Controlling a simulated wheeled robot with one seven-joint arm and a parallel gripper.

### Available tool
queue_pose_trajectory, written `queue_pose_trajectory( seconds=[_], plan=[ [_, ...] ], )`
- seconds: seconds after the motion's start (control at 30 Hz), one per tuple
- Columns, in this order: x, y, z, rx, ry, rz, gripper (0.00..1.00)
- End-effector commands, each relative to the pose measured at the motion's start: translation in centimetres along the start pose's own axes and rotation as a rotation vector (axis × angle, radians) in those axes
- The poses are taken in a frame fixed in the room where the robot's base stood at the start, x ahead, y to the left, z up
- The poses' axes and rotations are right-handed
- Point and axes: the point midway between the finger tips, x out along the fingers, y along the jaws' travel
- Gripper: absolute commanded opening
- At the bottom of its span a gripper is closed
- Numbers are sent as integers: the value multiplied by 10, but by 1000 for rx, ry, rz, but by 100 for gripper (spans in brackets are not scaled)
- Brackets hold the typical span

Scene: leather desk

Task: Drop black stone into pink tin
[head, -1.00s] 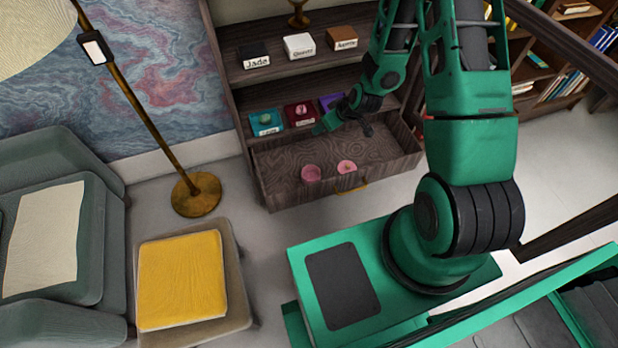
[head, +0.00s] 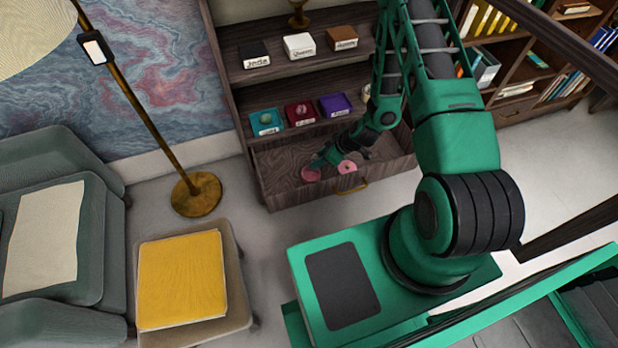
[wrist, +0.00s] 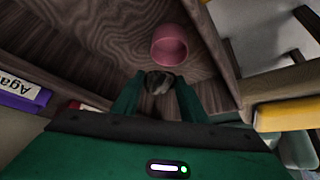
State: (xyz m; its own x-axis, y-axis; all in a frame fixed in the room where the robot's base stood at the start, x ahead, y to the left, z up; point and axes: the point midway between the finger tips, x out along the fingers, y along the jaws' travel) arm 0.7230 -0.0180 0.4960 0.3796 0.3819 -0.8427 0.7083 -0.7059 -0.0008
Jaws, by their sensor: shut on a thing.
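In the wrist view the pink tin (wrist: 169,46) looks open and empty, just above the fingertips in the picture. My gripper (head: 317,163) is low in the drawer, close beside or over the back of the tin; the exact height is unclear. The wrist view shows its green fingers (wrist: 158,88) shut on the dark black stone (wrist: 158,82). The stone is hidden or too small to make out in the head view.
Teal (head: 266,122), red (head: 301,114) and purple (head: 335,104) labelled boxes stand on the shelf behind. The drawer walls surround the gripper.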

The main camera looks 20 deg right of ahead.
Motion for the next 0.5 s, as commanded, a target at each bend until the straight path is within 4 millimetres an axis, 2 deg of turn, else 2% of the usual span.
queue_pose_trajectory(
  seconds=[0.2, 0.5],
  plan=[
    [14, 0, 9, 1, 0, -1, 15],
    [17, 0, 11, 1, 0, 0, 15]
  ],
)
